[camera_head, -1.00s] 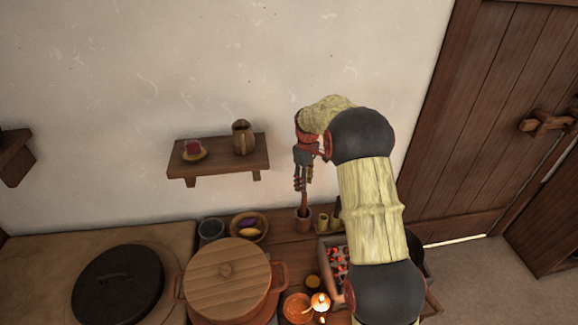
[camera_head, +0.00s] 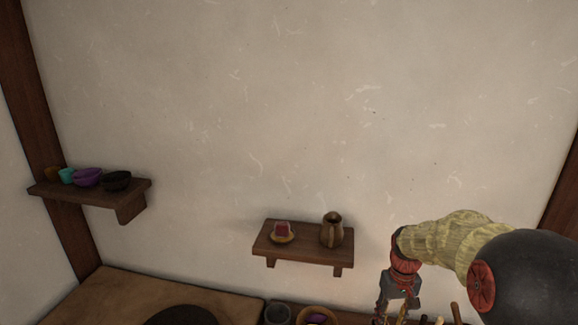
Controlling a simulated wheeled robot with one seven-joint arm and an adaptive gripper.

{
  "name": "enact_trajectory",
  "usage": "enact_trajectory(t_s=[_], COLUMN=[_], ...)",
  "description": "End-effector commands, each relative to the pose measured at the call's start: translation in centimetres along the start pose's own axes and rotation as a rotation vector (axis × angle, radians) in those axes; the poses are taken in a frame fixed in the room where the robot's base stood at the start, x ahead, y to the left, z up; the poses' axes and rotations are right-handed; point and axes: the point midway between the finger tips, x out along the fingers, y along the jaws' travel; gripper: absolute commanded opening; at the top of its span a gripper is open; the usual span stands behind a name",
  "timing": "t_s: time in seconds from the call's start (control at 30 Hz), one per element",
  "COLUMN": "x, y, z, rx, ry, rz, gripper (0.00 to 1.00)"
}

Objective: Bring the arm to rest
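My arm comes in from the right edge in the head view, with its pale, straw-textured link and dark round joint. My gripper (camera_head: 392,308) hangs downward at the lower right, in front of the wall. Its two fingers show apart with a gap between them. The fingertips run close to the bottom edge of the picture, and what lies right below them is cut off.
A left shelf (camera_head: 80,194) holds several bowls. A dark jar (camera_head: 278,314) and a bowl (camera_head: 317,316) show at the bottom. The upper wall is bare.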

Motion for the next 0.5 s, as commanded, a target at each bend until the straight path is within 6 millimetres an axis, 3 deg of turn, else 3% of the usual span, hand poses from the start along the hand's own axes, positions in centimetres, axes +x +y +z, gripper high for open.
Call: enact_trajectory(t_s=[0.03,0.2,0.5], x=[-1.4,-4.7,-8.9], y=[-0.7,-2.7,-5.8], z=[1.5,6.0,13.7], rx=[0.018,0.074,0.13], ry=[0.015,0.061,0.161], rz=[0.004,0.011,0.019], gripper=[0.36,0.36,0.36])
